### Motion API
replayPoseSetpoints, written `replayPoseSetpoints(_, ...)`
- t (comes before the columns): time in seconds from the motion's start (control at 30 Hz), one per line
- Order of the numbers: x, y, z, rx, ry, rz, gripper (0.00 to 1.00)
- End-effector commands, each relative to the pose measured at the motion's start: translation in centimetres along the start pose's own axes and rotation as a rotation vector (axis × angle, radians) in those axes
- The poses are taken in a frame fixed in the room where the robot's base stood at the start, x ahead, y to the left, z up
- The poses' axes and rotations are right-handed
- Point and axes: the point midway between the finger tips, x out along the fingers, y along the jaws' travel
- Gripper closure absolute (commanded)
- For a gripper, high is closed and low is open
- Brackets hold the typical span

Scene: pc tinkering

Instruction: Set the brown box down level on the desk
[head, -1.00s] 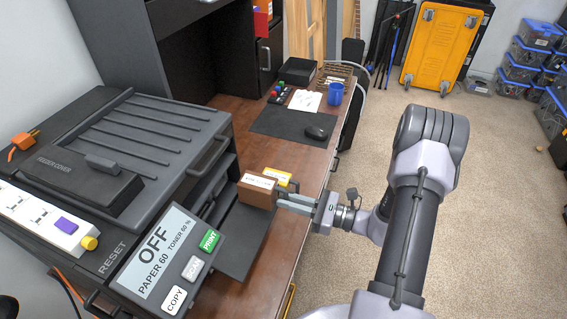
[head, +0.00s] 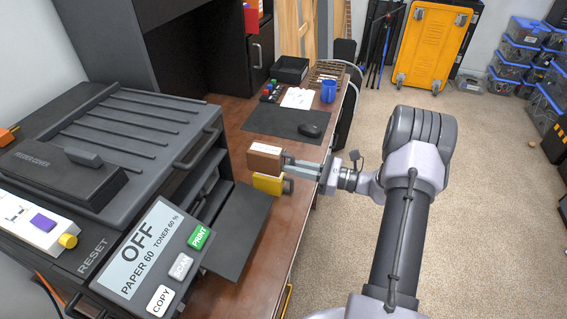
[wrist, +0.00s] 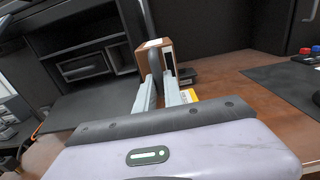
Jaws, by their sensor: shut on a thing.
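The brown box (head: 264,160) has a white label along its top edge. My gripper (head: 291,163) is shut on it from the right. In the head view it is held over the desk (head: 262,228), behind a yellow object (head: 267,184) and in front of the dark mat. The wrist view shows the brown box (wrist: 152,60) at the fingertips of my gripper (wrist: 164,85). Whether its underside touches the desk is hidden from me.
A printer (head: 125,150) with an extended tray (head: 238,225) stands at left. A dark mat (head: 275,123) with a mouse (head: 310,130), a blue mug (head: 328,91) and a black tray (head: 290,69) lie behind. Bare desk shows near the right edge.

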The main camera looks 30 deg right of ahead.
Motion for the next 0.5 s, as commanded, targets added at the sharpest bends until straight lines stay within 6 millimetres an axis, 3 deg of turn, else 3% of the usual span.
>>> replayPoseSetpoints(0.5, 0.0, -7.3, -0.4, -0.003, 0.0, 0.0, 1.0)
